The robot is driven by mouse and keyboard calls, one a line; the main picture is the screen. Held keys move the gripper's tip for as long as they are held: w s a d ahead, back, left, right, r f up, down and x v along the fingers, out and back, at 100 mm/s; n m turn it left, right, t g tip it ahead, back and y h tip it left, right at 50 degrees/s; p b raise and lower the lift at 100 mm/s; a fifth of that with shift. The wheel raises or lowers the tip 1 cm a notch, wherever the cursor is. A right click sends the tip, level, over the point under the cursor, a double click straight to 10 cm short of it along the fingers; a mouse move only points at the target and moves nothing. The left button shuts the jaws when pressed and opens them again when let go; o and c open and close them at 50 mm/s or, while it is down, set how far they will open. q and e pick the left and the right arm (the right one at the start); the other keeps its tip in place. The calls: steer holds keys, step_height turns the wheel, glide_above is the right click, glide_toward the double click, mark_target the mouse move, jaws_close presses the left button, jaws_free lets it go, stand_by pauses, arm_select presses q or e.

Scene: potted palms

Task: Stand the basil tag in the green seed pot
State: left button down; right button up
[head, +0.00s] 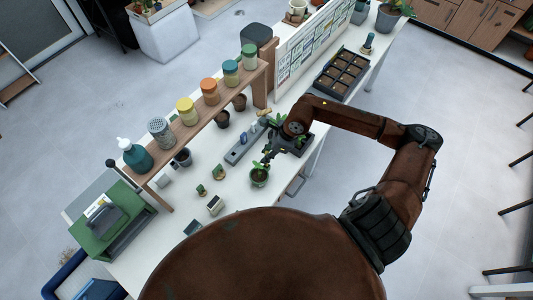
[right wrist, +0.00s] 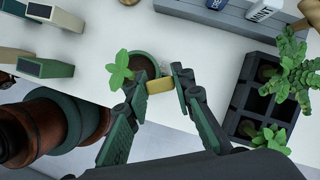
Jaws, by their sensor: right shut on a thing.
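The green seed pot (head: 259,181) stands on the white bench, near its edge, with a leafy seedling. In the right wrist view the pot (right wrist: 158,62) shows dark soil, and the seedling (right wrist: 118,70) leans out on the left. My right gripper (head: 267,158) is just above the pot in the head view. In the right wrist view its fingertips (right wrist: 157,80) are shut on a small tan-yellow tag (right wrist: 160,86), taken to be the basil tag; no lettering is readable. The tag overlaps the pot's near rim; I cannot tell whether it touches the soil. My left gripper is out of view.
A grey rack (head: 239,151) holds other tags, one reading MINT (right wrist: 263,10). A dark cell tray (right wrist: 238,104) with seedlings stands right of the pot in the right wrist view. A wooden shelf (head: 187,134) with several jars runs behind.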

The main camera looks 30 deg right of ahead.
steer(key=shift+f+b, duration=1.35)
steer(key=shift+f, duration=0.3)
steer(key=o, duration=0.9)
steer(key=shift+o, duration=0.8)
steer(key=o, duration=0.4)
steer(key=shift+c, duration=0.2)
steer(key=shift+r, duration=0.1)
steer(key=shift+r+p, duration=2)
steer(key=shift+r, duration=2)
